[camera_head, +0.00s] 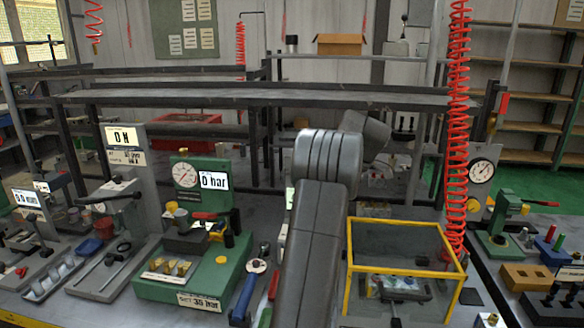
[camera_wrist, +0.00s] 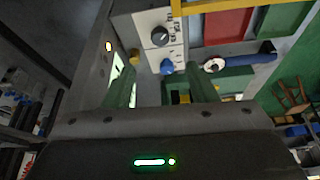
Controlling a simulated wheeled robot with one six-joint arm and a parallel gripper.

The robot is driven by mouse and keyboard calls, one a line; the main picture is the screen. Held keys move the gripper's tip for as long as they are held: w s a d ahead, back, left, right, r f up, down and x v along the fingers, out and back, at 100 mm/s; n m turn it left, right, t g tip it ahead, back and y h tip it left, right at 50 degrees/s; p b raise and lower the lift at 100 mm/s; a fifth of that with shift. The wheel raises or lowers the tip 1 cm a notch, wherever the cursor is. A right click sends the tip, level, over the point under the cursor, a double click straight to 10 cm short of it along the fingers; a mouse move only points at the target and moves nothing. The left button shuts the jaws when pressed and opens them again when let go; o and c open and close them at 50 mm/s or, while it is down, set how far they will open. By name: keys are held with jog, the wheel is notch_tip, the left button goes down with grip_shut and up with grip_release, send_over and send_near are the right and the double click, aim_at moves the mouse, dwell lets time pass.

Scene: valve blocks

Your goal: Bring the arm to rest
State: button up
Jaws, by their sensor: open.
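My gripper (camera_wrist: 163,88) shows in the wrist view as two greenish fingers standing apart, with nothing seen between them. Beyond the fingers is a pale panel (camera_wrist: 148,28) with a black knob and a blue knob. In the head view my arm rises through the middle of the picture and bends at a ribbed joint; my gripper is hidden there.
A green test stand (camera_head: 195,282) with a gauge and a "0 bar" display stands left of my arm. A yellow-framed clear box (camera_head: 408,270) stands close on its right. A red coiled hose (camera_head: 458,120) hangs at the right. Grey shelving (camera_head: 260,97) spans the back.

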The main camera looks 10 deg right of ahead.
jog(key=x, duration=1.2)
jog(key=shift+f, duration=0.15)
